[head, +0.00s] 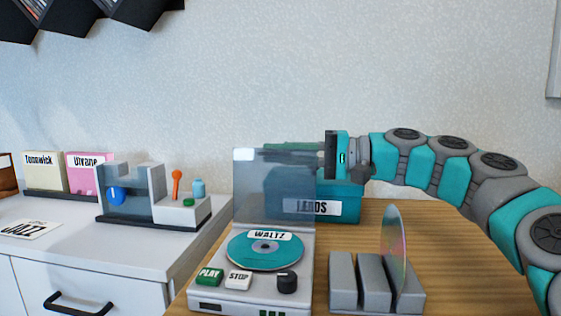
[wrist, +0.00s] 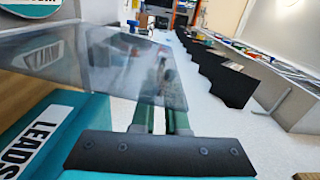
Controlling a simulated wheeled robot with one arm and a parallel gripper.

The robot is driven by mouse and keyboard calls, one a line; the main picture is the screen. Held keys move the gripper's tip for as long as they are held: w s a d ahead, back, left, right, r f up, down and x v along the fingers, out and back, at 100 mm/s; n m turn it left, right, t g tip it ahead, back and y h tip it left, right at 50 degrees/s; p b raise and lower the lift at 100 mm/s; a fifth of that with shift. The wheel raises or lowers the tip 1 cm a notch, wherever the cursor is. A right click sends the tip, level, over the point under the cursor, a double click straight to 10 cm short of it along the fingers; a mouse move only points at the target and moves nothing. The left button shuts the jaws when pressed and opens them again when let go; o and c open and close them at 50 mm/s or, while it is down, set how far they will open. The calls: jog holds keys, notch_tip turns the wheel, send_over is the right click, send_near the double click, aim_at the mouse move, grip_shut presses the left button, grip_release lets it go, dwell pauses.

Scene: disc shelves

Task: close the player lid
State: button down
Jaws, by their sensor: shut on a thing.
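The player (head: 252,296) stands on the wooden table, its clear grey lid (head: 275,188) raised upright at the back. A teal disc labelled WALTZ (head: 264,252) lies in the player. My gripper (head: 290,147) reaches in from the right at the lid's top edge, and its jaws are shut on the lid. In the wrist view, the green fingers (wrist: 160,95) show partly through the clear lid (wrist: 90,58). The exact contact is hard to see.
A grey slotted rack (head: 343,283) holding an upright disc (head: 394,246) is right of the player. A white cabinet (head: 60,250) with several items stands left.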

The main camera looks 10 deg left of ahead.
jog(key=s+n+b, duration=0.5)
jog(key=s+b, duration=0.1)
jog(key=s, duration=0.3)
jog(key=shift+s+d+f+n, duration=0.2)
jog(key=shift+d+f+n, duration=0.05)
jog(key=shift+f+n, duration=0.15)
jog(key=c, duration=1)
grip_release()
jog(key=shift+r, duration=0.1)
jog(key=shift+o, duration=0.2)
jog(key=s+d+r, duration=0.2)
jog(key=s+d, duration=0.2)
jog(key=s, duration=0.3)
jog(key=s+d+r, duration=0.3)
jog(key=s+d, duration=0.1)
jog(key=s, duration=0.2)
jog(key=shift+s+d+p, duration=0.25)
jog(key=shift+s+p, duration=0.05)
jog(key=shift+s, duration=0.1)
